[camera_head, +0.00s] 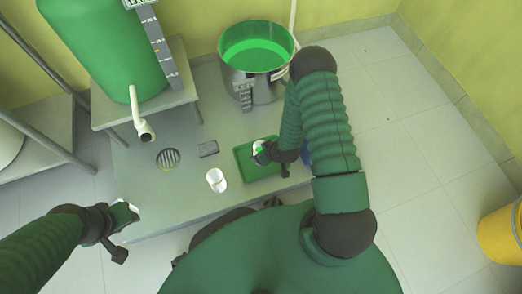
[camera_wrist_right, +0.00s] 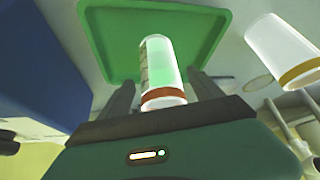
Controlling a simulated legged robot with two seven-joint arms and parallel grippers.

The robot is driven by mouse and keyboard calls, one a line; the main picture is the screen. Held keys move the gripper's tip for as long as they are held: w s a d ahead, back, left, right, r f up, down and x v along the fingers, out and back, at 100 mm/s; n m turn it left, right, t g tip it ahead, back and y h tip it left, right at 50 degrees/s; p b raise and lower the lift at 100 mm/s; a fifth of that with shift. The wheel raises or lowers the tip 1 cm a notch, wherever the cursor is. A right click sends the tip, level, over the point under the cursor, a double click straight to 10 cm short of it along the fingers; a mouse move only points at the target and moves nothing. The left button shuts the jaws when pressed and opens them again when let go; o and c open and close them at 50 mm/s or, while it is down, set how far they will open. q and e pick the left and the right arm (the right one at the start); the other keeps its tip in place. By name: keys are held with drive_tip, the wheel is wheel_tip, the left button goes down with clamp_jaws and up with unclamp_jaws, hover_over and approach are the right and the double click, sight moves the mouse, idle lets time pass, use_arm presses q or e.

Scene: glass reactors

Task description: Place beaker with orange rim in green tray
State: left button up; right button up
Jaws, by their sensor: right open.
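The green tray (camera_head: 243,157) lies on the grey platform and also shows in the right wrist view (camera_wrist_right: 108,37). A clear beaker with a dark orange rim (camera_wrist_right: 163,95) is at the tray, between the spread fingers of my right gripper (camera_wrist_right: 163,88). The fingers stand apart on either side of it. In the head view my right gripper (camera_head: 264,152) is over the tray and partly hides this beaker. A second beaker with a yellow-orange rim (camera_wrist_right: 282,50) is outside the tray; it shows beside it in the head view (camera_head: 216,180). My left gripper (camera_head: 122,218) is at the lower left, away from both; its jaw opening is unclear.
A large steel pot with green inside (camera_head: 256,56) stands behind the tray. A green tank with a white spout (camera_head: 143,128) stands at the back left. A drain grate (camera_head: 168,158) and a small dark plate (camera_head: 208,149) are on the platform. A yellow bin (camera_head: 502,235) is far right.

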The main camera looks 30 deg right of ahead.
wheel_tip(320, 180, up, 20)
drive_tip(key=s+a+r+g+p, duration=0.1)
drive_tip(key=s+g+p, duration=0.1)
drive_tip(key=p, duration=0.2)
use_arm(q)
drive_tip(key=v, duration=0.2)
drive_tip(key=w+v, duration=0.1)
drive_tip(key=v, duration=0.2)
drive_tip(key=shift+r, duration=0.25)
use_arm(e)
drive_tip(key=s+a+r, duration=0.3)
drive_tip(key=r, duration=0.3)
drive_tip(key=s+a+r+m+g, duration=0.1)
drive_tip(key=s+a+r, duration=0.2)
drive_tip(key=r, duration=0.4)
drive_tip(key=shift+s+a, duration=0.15)
drive_tip(key=shift+a, duration=0.1)
drive_tip(key=shift+f, duration=0.1)
